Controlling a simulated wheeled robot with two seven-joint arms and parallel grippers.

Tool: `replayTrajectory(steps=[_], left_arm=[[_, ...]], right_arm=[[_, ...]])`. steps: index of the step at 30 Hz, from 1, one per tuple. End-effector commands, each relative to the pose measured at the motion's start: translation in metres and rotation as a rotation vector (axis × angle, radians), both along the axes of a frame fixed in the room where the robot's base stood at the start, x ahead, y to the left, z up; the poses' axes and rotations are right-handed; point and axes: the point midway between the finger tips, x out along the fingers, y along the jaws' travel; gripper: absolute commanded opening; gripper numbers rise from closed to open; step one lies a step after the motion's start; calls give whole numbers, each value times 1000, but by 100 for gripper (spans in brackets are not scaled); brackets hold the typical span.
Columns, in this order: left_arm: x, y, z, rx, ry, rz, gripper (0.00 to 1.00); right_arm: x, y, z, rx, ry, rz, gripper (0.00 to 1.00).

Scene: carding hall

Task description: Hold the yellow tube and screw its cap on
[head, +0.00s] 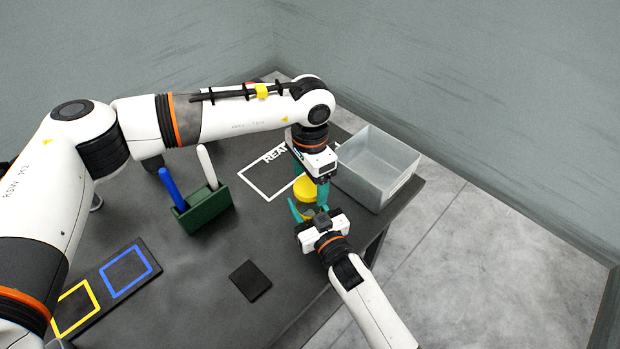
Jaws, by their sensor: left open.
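A round yellow cap (305,187) shows on the right part of the table, with a narrow yellow part of the tube (308,211) below it. Whether the cap sits on the tube or just above it I cannot tell. My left gripper (308,180) points down from above, open, with its teal fingers on either side of the cap. My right gripper (308,212) reaches in from the front right, its teal fingers around the tube's lower part. Its grip is too small and partly hidden to make out.
A grey open bin (377,168) stands at the table's right edge. A green holder (207,210) bears a blue tube (173,189) and a white tube (207,166). A board with yellow and blue outlines (105,285) and a dark square pad (250,281) lie in front. A white-outlined area (262,190) is partly covered.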

Motion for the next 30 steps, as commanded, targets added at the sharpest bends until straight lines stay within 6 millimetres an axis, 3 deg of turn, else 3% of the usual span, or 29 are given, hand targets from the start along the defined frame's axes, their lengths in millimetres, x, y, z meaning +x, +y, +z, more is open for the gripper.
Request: replayTrajectory(steps=[9,20,25,30], left_arm=[[0,0,39,-1,-2,-1,76],[0,0,41,0,0,14,73],[0,0,42,-1,1,180,73],[0,0,44,-1,0,543,73]], right_arm=[[0,0,-1,-1,2,0,0],[0,0,-1,-1,2,0,0],[0,0,-1,0,1,0,0],[0,0,-1,0,1,0,0]])
